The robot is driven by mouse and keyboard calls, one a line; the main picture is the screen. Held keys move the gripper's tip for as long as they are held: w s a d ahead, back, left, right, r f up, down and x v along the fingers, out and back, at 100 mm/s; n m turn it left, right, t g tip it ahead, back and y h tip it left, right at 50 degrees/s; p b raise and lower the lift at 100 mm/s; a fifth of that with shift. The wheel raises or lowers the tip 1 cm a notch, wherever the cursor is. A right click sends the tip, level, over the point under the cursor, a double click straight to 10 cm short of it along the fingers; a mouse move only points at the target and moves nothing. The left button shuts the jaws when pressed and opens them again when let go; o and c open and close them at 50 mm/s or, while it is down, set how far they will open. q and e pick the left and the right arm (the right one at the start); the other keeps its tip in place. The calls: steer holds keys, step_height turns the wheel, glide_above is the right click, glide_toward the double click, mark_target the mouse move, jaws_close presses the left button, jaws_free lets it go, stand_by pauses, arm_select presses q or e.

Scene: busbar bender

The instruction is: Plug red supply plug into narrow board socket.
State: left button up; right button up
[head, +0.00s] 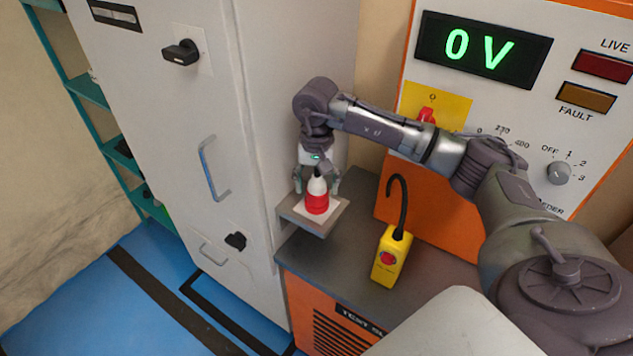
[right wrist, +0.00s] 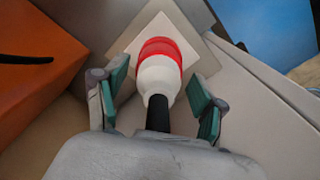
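The red and white supply plug (head: 317,196) stands upright on a pale square plate on a small grey shelf beside the cabinet. In the right wrist view the plug (right wrist: 160,68) shows its red body, white collar and black cable end pointing toward my wrist. My right gripper (head: 317,186) is above and around the plug. Its green-padded fingers (right wrist: 162,95) are spread on both sides, with gaps between pads and plug. My left gripper is not in view. I cannot make out a narrow board socket in these frames.
The shelf (head: 302,222) juts from the grey cabinet (head: 170,130). A yellow pendant box (head: 390,258) with a red button and black cable stands on the bench (head: 350,262). The orange-framed panel (head: 485,55) reads 0 V. A teal rack (head: 88,90) stands at the left.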

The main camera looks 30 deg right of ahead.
steer(key=shift+o, duration=0.3)
step_height(320, 180, up, 12)
steer(key=shift+r, duration=0.1)
stand_by(0.4)
stand_by(0.5)
